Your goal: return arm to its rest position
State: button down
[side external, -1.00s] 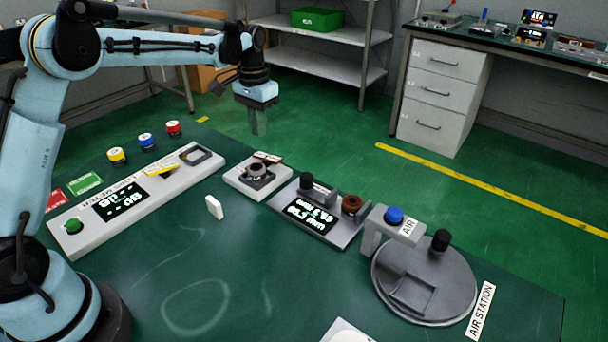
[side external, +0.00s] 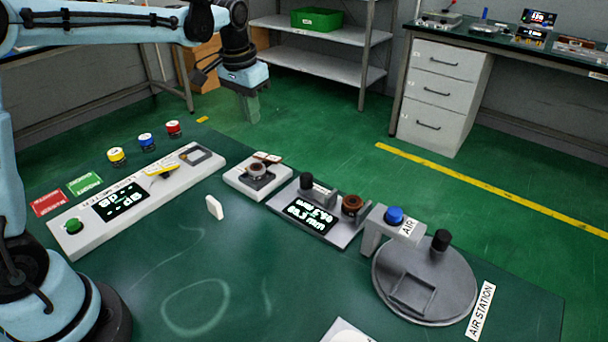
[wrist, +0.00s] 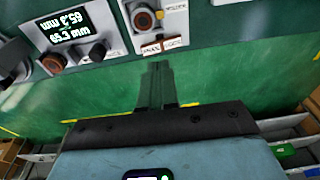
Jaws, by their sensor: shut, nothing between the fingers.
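My gripper (side external: 250,108) hangs from my light-blue wrist at the upper left of the side external view, pointing down past the table's far edge. In the wrist view my gripper's fingers (wrist: 157,85) lie together with nothing between them. No object is held. The fingers are apart from everything on the table.
The green table (side external: 270,275) holds a long white panel (side external: 75,238) with a display, a small white unit (side external: 257,176), a grey display unit (side external: 310,215) and a round air station (side external: 450,290). A shelf rack (side external: 325,68) stands behind.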

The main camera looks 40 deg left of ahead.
jog(key=s+d+f+t, duration=0.1)
jog(key=s+d+t, duration=0.1)
jog(key=s, duration=0.6)
jog(key=s+d+t, duration=0.3)
jog(key=s, duration=0.6)
jog(key=shift+d+f+t, duration=0.3)
jog(key=shift+d+f, duration=0.05)
jog(key=shift+d, duration=0.05)
